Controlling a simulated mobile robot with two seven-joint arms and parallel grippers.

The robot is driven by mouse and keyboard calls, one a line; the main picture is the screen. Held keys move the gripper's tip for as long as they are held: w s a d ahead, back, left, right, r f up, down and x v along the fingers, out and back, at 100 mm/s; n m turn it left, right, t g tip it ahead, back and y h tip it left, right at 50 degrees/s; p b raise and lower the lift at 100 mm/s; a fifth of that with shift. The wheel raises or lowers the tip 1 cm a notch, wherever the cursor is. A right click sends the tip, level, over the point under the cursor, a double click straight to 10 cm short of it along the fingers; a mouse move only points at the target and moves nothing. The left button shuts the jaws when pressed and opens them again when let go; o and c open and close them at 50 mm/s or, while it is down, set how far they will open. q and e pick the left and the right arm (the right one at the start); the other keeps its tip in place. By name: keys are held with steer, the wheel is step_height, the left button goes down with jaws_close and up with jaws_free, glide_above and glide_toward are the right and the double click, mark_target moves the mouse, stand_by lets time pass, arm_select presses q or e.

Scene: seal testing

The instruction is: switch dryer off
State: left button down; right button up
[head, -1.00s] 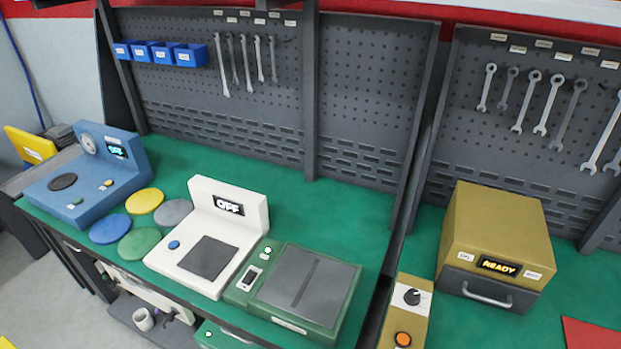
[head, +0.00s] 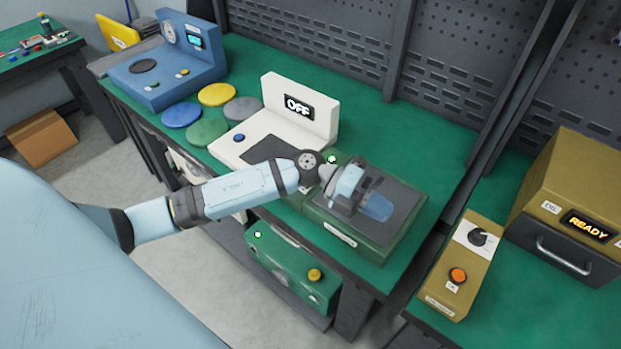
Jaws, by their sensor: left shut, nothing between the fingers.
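I cannot tell for sure which machine is the dryer, as the small labels are unreadable. An ochre box (head: 572,185) with a drawer and a lit READY display (head: 584,227) stands at the right. A green machine (head: 391,256) with a dark top plate and a lit green lamp (head: 332,160) sits mid-table. My left gripper (head: 372,203) is shut and empty over that plate; contact is unclear. It hides part of the plate. My right gripper is not in view.
A white machine (head: 308,124) showing OFF stands left of the green one. Coloured discs (head: 208,131) and a blue machine (head: 168,72) lie further left. A green box (head: 291,268) with a yellow button sits below the table. A gap separates the two tables.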

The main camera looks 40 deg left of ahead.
arm_select(q)
steer(key=w+a+m+y+b, duration=0.1)
steer(key=w+a+y, duration=0.3)
steer(key=a+y, duration=0.4)
steer(key=w+a+m+y+b, duration=0.1)
steer(key=w+a+y+b, duration=0.2)
steer(key=a, duration=1.3)
steer(key=w+y, duration=0.2)
steer(key=y, duration=0.2)
steer(key=shift+w+f+y, duration=0.3)
steer(key=shift+f+y, duration=0.1)
steer(key=shift+f, duration=0.1)
steer(key=f, duration=0.4)
steer(key=w+f, duration=0.1)
steer(key=f, duration=0.8)
steer(key=shift+w+f, duration=0.3)
steer(key=shift+f, duration=0.1)
